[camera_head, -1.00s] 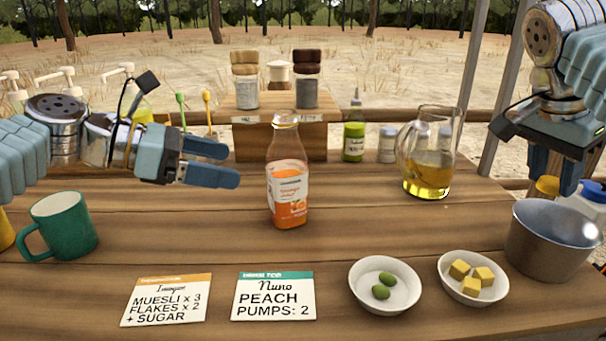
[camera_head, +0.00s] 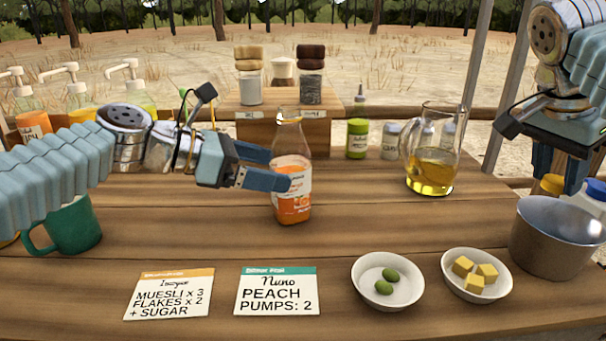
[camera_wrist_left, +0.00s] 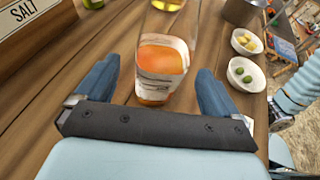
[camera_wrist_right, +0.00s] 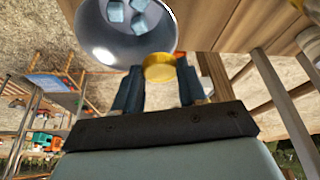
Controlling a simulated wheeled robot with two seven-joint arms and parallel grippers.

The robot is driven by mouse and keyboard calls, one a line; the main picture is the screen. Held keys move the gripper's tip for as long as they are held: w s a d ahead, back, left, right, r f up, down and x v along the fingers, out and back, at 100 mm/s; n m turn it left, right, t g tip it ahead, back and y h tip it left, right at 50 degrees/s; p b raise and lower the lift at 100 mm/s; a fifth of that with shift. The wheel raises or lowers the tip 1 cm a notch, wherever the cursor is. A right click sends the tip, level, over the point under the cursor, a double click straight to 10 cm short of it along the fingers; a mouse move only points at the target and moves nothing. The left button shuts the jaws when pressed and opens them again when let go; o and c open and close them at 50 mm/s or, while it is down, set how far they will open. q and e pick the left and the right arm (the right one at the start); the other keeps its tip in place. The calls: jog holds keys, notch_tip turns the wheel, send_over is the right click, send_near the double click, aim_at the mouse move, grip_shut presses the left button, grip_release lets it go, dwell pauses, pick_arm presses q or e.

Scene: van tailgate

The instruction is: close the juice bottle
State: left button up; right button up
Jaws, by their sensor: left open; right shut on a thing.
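The juice bottle (camera_head: 293,190) stands upright on the table, clear glass with an orange label and orange juice low inside. Its neck (camera_head: 290,118) has no cap on it. My left gripper (camera_head: 278,168) is open, its fingers level with the bottle's upper body. In the left wrist view the bottle (camera_wrist_left: 163,62) stands between and just beyond the two fingertips. My right gripper (camera_head: 562,178) points down at the right, above and behind the metal bowl. It is shut on a yellow cap (camera_wrist_right: 159,68), seen between its fingertips in the right wrist view.
A glass jug (camera_head: 431,165) stands right of the bottle. White dishes with olives (camera_head: 388,300) and yellow cubes (camera_head: 477,290), and two cards, lie in front. A green mug (camera_head: 75,225) is below my left arm.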

aim_at(274, 166)
pick_arm(q)
jog(key=x, duration=0.4)
jog(key=shift+w+d+f, duration=0.1)
jog(key=shift+d+f, duration=0.05)
jog(key=shift+d, duration=0.2)
jog(key=c, duration=1.4)
jog(key=shift+o, duration=0.2)
jog(key=shift+r, duration=0.3)
